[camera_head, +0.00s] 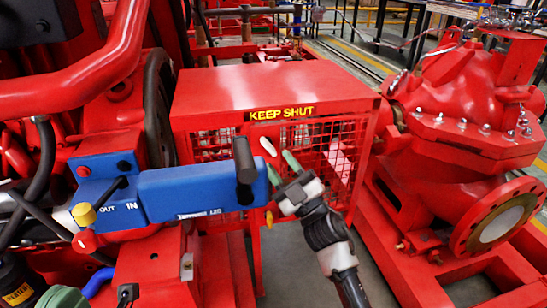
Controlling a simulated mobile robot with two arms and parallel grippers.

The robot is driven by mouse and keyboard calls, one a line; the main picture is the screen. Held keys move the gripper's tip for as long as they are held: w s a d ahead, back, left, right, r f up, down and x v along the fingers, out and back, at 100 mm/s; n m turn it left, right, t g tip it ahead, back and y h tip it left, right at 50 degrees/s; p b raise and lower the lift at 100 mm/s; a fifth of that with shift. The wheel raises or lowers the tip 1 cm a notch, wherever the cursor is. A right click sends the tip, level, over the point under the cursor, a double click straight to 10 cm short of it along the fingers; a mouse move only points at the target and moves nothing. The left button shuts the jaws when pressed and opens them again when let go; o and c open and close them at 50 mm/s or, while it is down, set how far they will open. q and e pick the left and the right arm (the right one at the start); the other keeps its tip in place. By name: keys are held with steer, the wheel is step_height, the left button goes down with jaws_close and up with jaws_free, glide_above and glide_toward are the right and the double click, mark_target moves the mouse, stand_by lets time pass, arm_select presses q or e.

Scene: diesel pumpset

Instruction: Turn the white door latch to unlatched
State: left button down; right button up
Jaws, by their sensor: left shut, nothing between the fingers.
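I cannot tell whether a fingertip touches the latch. My left gripper is not in view.
A blue unit (190,190) with a dark upright cylinder (244,159) stands close left of my gripper. A red pump casing (465,95) with a large flange (496,222) stands to the right. Bare floor shows between the guard and the pump base.

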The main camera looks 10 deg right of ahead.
mark_target(272, 152)
steer(key=shift+x, duration=1.5)
steer(key=shift+c, duration=0.3)
jaws_close()
